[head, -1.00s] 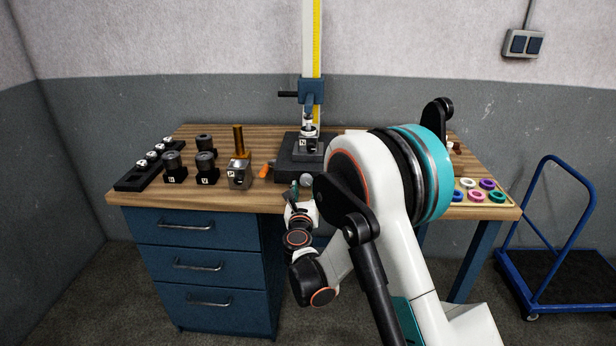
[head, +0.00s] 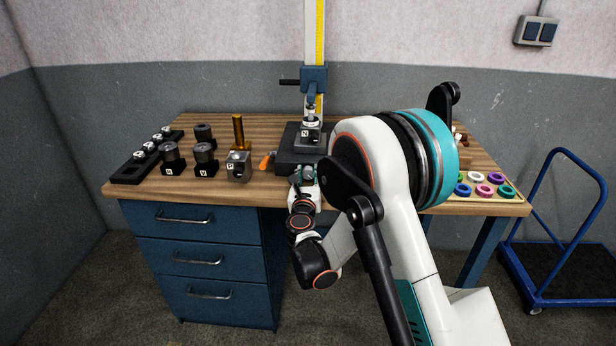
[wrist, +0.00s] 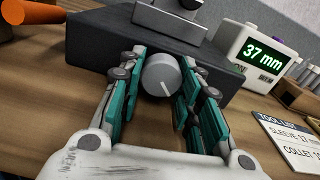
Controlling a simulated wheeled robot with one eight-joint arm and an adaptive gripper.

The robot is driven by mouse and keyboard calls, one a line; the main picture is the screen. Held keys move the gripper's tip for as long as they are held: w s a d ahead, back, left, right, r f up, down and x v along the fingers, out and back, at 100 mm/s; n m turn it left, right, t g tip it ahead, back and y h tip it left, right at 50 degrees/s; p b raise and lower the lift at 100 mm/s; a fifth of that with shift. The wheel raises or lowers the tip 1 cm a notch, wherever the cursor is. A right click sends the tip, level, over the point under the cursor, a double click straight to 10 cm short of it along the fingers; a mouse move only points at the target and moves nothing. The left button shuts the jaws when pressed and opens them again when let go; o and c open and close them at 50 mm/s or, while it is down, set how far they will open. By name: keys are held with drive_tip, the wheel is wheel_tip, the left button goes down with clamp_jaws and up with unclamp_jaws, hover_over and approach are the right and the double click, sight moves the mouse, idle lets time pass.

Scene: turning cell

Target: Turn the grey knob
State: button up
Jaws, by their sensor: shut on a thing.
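The grey knob (wrist: 161,76) sits on the front face of the dark block (wrist: 110,38), with a white pointer line toward its lower right. My gripper (wrist: 160,85) has its teal fingers on both sides of the knob, shut on it. In the head view my gripper (head: 305,176) is at the front of the dark block (head: 290,158), and the knob is mostly hidden by the fingers there.
A display (wrist: 262,50) reading 37 mm stands right of the block. An orange handle (head: 267,160) juts out at the block's left. A tool list card (wrist: 290,138) lies at right. Black holders (head: 205,160) stand on the left of the bench.

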drive_tip(key=shift+m, duration=1.2)
drive_tip(key=o, duration=0.8)
drive_tip(key=s, duration=1.2)
drive_tip(key=shift+a, duration=0.25)
drive_tip(key=shift+o, duration=0.4)
